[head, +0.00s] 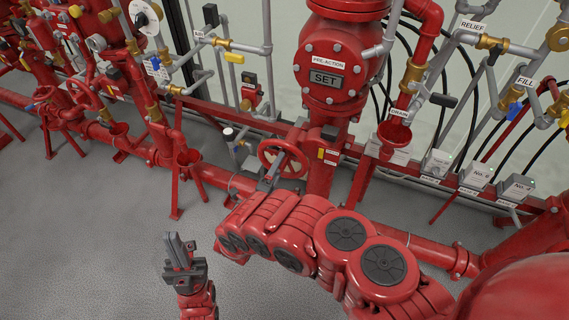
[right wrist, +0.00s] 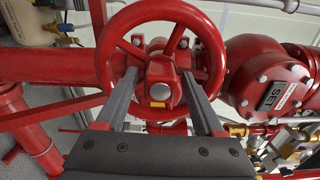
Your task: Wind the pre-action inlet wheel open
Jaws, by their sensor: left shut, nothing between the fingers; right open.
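The red inlet handwheel (head: 280,142) sits on the pipework below the round "PRE-ACTION" valve body (head: 325,62), which has a "SET" plate. In the right wrist view the wheel (right wrist: 150,12) fills the upper middle, with spokes and a grey-capped hub (right wrist: 165,75). My right gripper (head: 269,177) is at the near side of the wheel. In its wrist view the open fingers (right wrist: 161,72) reach to either side of the hub, inside the rim; whether they touch the spokes is unclear. My left gripper (head: 177,250) is shut and empty, over the floor at lower left.
A horizontal red pipe (head: 232,180) runs behind my right arm. A red drain funnel (head: 394,134) and grey numbered boxes (head: 475,175) are to the right. Another red handwheel (head: 84,95) stands at far left. The grey floor (head: 80,240) at lower left is clear.

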